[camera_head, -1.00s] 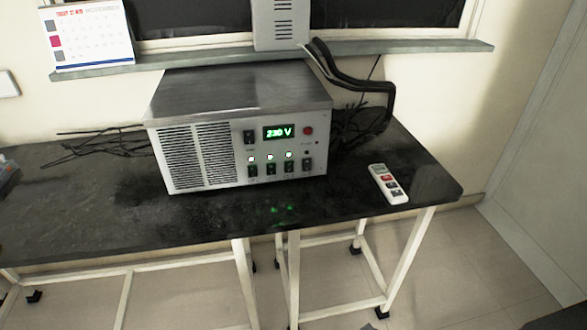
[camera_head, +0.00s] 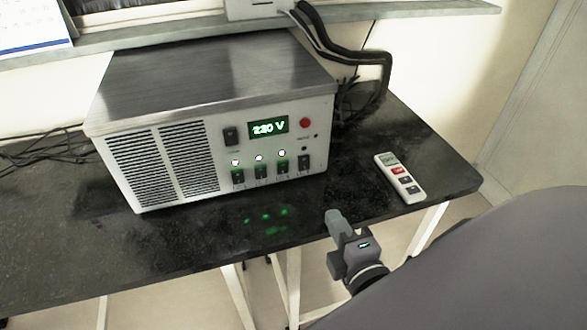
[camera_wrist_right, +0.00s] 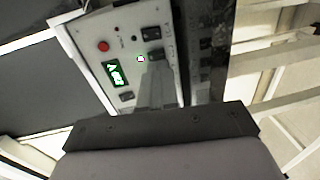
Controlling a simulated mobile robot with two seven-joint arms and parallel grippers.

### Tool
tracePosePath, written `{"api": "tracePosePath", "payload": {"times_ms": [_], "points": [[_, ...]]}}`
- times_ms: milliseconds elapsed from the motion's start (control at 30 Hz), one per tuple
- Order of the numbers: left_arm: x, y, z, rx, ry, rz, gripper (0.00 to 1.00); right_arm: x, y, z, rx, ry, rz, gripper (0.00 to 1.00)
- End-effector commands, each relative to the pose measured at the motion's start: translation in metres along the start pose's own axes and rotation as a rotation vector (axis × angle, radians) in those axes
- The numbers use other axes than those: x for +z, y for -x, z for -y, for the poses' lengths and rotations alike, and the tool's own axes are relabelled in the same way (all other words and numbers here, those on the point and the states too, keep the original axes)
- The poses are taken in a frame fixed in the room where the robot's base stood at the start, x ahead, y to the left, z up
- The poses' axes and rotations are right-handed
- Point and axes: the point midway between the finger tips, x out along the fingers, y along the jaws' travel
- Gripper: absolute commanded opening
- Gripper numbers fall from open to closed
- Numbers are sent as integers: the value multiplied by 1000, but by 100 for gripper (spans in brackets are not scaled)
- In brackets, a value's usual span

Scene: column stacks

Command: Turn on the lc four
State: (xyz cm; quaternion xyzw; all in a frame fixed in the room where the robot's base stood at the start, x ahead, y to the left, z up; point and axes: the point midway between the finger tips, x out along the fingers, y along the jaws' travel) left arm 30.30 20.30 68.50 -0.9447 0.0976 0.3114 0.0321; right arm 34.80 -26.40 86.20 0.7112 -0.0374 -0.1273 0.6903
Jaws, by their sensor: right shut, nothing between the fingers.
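A metal power unit (camera_head: 218,85) stands on the black table, its panel facing me. Its green display (camera_head: 268,127) reads about 220 or 230 V. Along the panel's bottom is a row of black rocker switches; the lamps above the left three glow. The rightmost switch (camera_head: 305,162) has a dark lamp above it. It appears as the upper switch (camera_wrist_right: 151,33) in the right wrist view. My right gripper (camera_head: 334,214) is shut and empty, below and in front of the panel's right end, apart from it. In the wrist view its fingers hide part of the switch row. My left gripper is not in view.
A white remote (camera_head: 399,178) lies on the black table (camera_head: 440,160) right of the unit. A red button (camera_head: 304,123) and a separate dark switch (camera_head: 230,136) sit higher on the panel. Thick black cables (camera_head: 345,50) run behind the unit. The tabletop before the panel is clear.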

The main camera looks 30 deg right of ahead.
Motion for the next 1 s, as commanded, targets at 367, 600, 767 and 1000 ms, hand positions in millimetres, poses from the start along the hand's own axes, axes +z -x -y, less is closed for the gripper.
{"api": "tracePosePath", "payload": {"times_ms": [367, 600, 767, 1000], "points": [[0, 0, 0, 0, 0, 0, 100, 1, 0, -2, 7, 16, 3, 0], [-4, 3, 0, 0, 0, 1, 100, 0, -10, -4, 9, 16, 1, 0], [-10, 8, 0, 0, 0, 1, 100, 0, -30, -5, 10, 17, 2, 0], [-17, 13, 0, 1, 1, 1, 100, 0, -66, -5, 9, 15, 1, 0]]}}
